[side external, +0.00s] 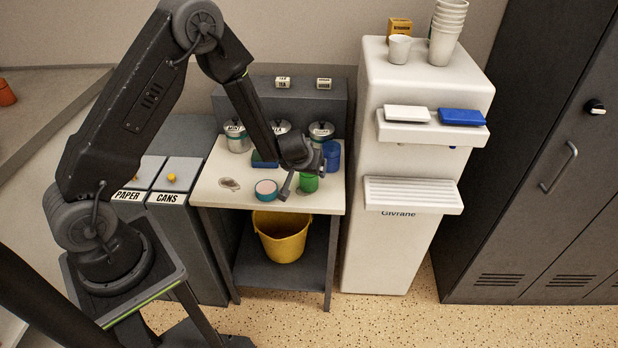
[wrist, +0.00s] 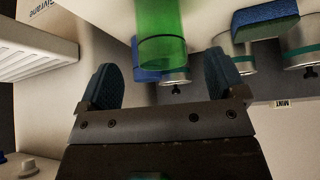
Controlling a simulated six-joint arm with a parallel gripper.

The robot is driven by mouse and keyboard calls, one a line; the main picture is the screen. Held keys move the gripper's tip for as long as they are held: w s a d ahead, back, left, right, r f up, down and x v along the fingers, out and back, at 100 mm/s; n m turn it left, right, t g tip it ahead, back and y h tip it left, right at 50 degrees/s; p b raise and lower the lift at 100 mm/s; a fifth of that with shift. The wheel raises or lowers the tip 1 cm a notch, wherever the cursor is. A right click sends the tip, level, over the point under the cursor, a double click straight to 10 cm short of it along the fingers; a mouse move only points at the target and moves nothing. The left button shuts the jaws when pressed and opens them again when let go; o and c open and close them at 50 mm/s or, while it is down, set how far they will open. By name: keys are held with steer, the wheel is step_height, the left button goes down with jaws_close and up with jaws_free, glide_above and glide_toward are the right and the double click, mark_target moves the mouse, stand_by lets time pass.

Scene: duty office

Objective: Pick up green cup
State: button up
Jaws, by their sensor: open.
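The green cup (side external: 308,183) stands on the small table near its right front, partly hidden by my gripper in the side view. In the wrist view the green cup (wrist: 162,25) is see-through and lies just beyond the gap between the fingers, roughly centred. My gripper (wrist: 162,72) is open, with a dark blue-grey finger on each side and nothing held. In the side view my gripper (side external: 301,181) is low over the table, right at the cup. Whether a finger touches the cup cannot be told.
A blue cup (side external: 331,153) stands close behind the green one. Lidded jars (side external: 238,136) line the back, with a blue sponge (side external: 262,161) before them. A teal roll (side external: 266,188) lies left of the cup. The white water dispenser (side external: 385,240) rises right of the table (side external: 225,190).

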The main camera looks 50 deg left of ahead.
mark_target(309, 176)
steer(key=shift+x, duration=3)
steer(key=shift+c, duration=0.2)
steer(key=c, duration=1)
steer(key=shift+o, duration=0.2)
steer(key=shift+r, duration=0.15)
